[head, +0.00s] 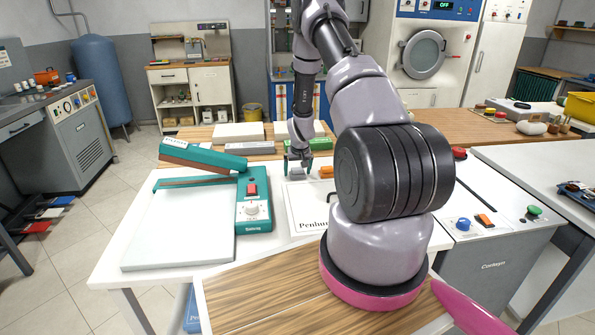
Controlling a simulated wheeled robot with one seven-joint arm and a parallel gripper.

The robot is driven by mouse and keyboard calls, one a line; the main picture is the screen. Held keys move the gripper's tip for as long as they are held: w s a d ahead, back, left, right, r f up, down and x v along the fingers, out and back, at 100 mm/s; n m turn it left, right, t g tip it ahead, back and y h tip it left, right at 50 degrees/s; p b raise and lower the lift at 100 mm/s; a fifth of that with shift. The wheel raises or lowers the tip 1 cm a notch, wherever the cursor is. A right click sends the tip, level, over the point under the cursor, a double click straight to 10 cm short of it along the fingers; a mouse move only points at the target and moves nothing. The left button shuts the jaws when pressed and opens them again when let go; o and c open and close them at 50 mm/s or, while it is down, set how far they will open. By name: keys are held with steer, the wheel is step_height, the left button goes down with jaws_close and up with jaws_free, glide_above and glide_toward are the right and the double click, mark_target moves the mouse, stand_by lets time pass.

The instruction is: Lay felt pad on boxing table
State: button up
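I cannot tell for sure which piece is the felt pad, nor which surface is the boxing table. A white sheet with printed lettering (305,222) lies on the white table, partly hidden by my arm.
A teal press with its lid raised (205,160) stands on the white table's left, its white plate (180,235) in front. A grey console (490,228) stands to the right.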

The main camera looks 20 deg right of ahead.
steer(key=s+a+r+t, duration=0.1)
steer(key=s+a+r, duration=0.25)
steer(key=r, duration=0.85)
steer(key=s+a+r+y, duration=0.1)
steer(key=s+a+r, duration=0.3)
steer(key=r, duration=0.9)
steer(key=s+a+r+t, duration=0.1)
steer(key=s+a+r, duration=0.35)
steer(key=r, duration=0.75)
steer(key=s+a+r, duration=0.2)
steer(key=s+r, duration=0.2)
steer(key=s, duration=0.4)
steer(key=s+a+r+y, duration=0.1)
steer(key=s+r, duration=0.3)
steer(key=s, duration=0.4)
steer(key=s+a+r+m+y, duration=0.1)
steer(key=s+a+r, duration=0.2)
steer(key=s, duration=0.6)
steer(key=shift+a+r+t, duration=0.2)
steer(key=shift+r+t, duration=0.2)
steer(key=shift+r, duration=0.25)
steer(key=shift+w, duration=0.1)
